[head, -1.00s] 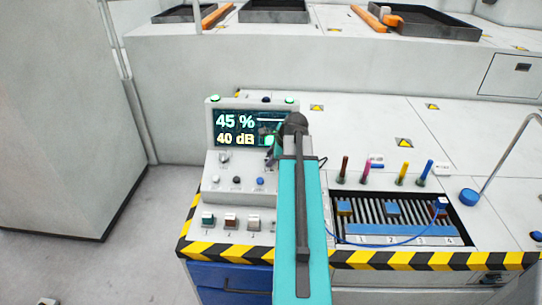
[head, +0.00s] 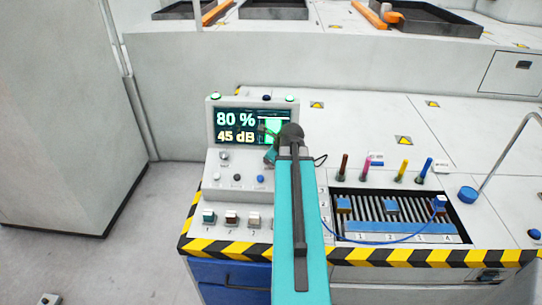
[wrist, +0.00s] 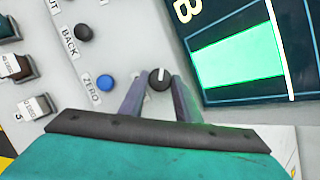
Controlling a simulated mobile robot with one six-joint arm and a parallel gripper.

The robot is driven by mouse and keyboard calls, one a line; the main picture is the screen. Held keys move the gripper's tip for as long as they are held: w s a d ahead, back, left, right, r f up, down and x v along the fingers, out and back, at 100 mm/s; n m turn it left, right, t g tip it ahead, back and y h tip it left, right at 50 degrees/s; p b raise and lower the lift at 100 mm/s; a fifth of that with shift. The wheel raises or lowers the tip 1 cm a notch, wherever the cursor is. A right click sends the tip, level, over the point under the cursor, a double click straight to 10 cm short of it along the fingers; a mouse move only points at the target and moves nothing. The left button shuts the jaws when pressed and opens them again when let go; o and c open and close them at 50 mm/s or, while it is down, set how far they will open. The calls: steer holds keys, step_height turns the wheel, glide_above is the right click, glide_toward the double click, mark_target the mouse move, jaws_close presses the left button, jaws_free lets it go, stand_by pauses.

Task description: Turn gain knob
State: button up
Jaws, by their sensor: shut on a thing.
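The gain knob (wrist: 159,78) is a small dark round knob with a white pointer line, on the grey sloped panel below the screen. In the wrist view my gripper (wrist: 160,92) has one finger on each side of the knob and is shut on it.
A blue ZERO button (wrist: 105,83) and a dark BACK button (wrist: 83,33) lie left of the knob in the wrist view. Several square buttons line the console front. A slotted tray (head: 352,227) with a blue cable is to the right, below several coloured probes.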

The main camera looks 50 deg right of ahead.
steer(key=o, duration=1)
steer(key=shift+o, duration=0.2)
steer(key=shift+s+a+r, duration=0.1)
steer(key=shift+r, duration=0.05)
steer(key=b+v, duration=0.2)
steer(key=v, duration=0.3)
steer(key=shift+s+b, duration=0.15)
steer(key=shift+b, duration=0.15)
steer(key=b, duration=0.1)
steer(key=r+b, duration=0.1)
steer(key=b, duration=0.1)
steer(key=shift+s+a, duration=0.1)
steer(key=shift+s, duration=0.1)
steer(key=b, duration=0.2)
steer(key=s+r+b, duration=0.1)
steer(key=b, duration=0.1)
steer(key=shift+a, duration=0.25)
